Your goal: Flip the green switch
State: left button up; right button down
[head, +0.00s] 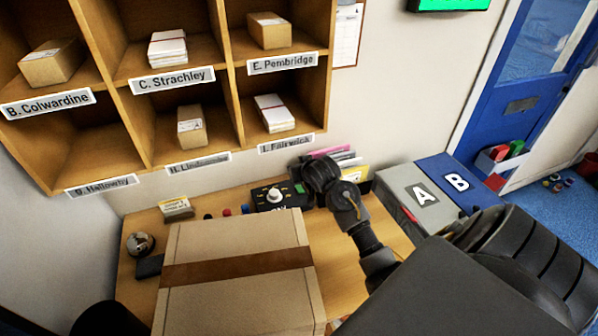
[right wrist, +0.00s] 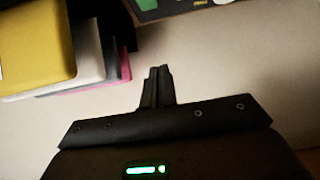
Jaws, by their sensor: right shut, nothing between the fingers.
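A black control box (head: 262,202) with a white knob (head: 275,195) stands on the wooden desk against the wall. A small green part, likely the green switch (head: 299,188), shows at its right end. My right gripper (head: 318,172) is just right of the box, its fingertips hidden by its own wrist in the head view. In the right wrist view, the fingers (right wrist: 158,87) are shut and empty. A dark panel edge with a green patch (right wrist: 147,4) shows at the top there, apart from the fingers; whether that patch is the switch I cannot tell. My left gripper is out of view.
A large taped carton (head: 235,245) fills the desk front. Colourful papers (head: 340,158) stand right of the box, also in the right wrist view (right wrist: 38,45). Grey bin A (head: 405,208) and blue bin B (head: 462,190) are to the right. Pigeonhole shelves (head: 140,85) hang above.

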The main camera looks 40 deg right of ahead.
jog(key=s+a+r+p, duration=0.1)
jog(key=s+r, duration=0.3)
jog(key=r, duration=0.1)
jog(key=shift+a+r, duration=0.15)
jog(key=shift+r, duration=0.1)
jog(key=shift+w, duration=0.1)
dwell(0.3)
